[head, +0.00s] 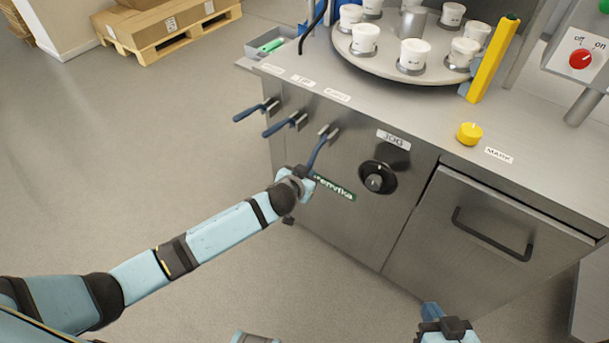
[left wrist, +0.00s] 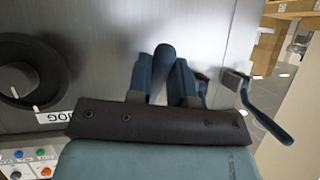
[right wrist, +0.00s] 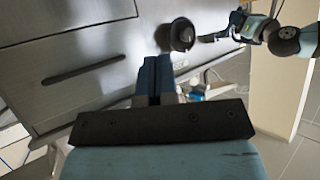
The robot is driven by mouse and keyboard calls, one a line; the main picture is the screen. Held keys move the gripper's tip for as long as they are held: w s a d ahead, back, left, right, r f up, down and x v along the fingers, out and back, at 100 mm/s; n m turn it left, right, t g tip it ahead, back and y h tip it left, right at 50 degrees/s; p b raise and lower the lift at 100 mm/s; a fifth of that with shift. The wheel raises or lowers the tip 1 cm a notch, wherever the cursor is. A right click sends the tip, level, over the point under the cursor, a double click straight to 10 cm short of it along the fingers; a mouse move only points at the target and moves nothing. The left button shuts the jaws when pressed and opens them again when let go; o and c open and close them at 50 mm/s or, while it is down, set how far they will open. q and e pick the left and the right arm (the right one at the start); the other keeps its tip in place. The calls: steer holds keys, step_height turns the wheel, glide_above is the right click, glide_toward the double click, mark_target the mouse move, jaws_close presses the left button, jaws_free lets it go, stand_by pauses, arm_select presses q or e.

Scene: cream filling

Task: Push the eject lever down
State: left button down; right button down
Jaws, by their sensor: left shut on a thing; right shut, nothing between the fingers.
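The eject lever (head: 317,153) is the rightmost of three blue-handled levers on the steel cabinet's front, below a label that is hard to read. Its handle slopes steeply down, while the other two stick out flatter. My left gripper (head: 309,180) is shut on the lower end of its handle. In the left wrist view the lever's rounded handle (left wrist: 165,62) shows between the two fingers. My right gripper (head: 432,312) is shut and empty, low in front of the cabinet. Its fingers (right wrist: 154,80) are together in the right wrist view.
The middle lever (head: 280,127) and left lever (head: 255,111) are close beside my left gripper. A black JOG knob (head: 376,178) is to the right. A drawer with a black handle (head: 492,236) is further right. White cups stand on the turntable (head: 390,68) above.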

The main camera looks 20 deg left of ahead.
arm_select(q)
steer(key=c, duration=1)
jaws_free()
steer(key=shift+c, duration=0.2)
arm_select(e)
steer(key=shift+f, duration=0.1)
arm_select(q)
steer(key=p+v, duration=0.2)
steer(key=v, duration=1.1)
steer(key=shift+s+r+p, duration=0.25)
steer(key=shift+s+p, duration=0.1)
arm_select(e)
steer(key=shift+s+d, duration=0.15)
steer(key=shift+d, duration=0.1)
